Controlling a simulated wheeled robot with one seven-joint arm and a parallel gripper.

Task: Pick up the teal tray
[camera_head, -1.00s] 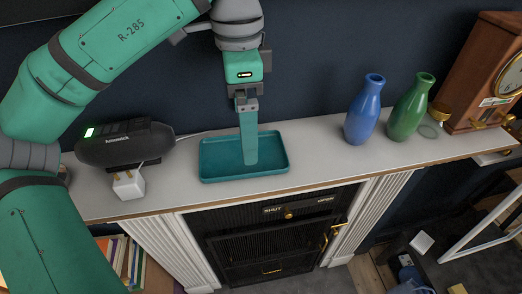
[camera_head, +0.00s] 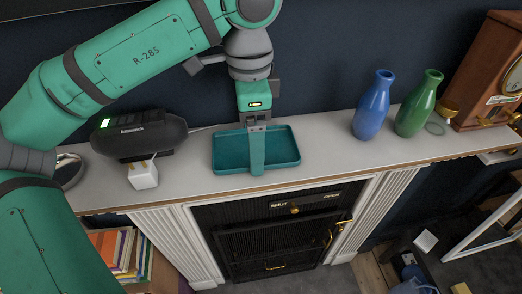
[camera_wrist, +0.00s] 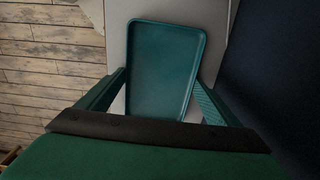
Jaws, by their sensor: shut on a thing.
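The teal tray (camera_head: 285,156) is a shallow rectangle with a raised rim, lying on the white mantel shelf. My gripper (camera_head: 257,168) points down over it, and a teal finger crosses in front of the tray's near rim. In the wrist view the tray (camera_wrist: 165,65) lies lengthwise between the two fingers of my gripper (camera_wrist: 160,100), one at each long side. The gripper is shut on the tray by these sides. The tray looks level and at the shelf; I cannot tell any gap beneath it. The finger hides part of its near side.
A black speaker-like device (camera_head: 138,136) and a white cube-shaped plug (camera_head: 143,175) stand left of the tray. A blue vase (camera_head: 372,105), a green vase (camera_head: 418,105) and a wooden clock (camera_head: 490,75) stand to the right. The shelf (camera_head: 335,150) is clear between tray and blue vase.

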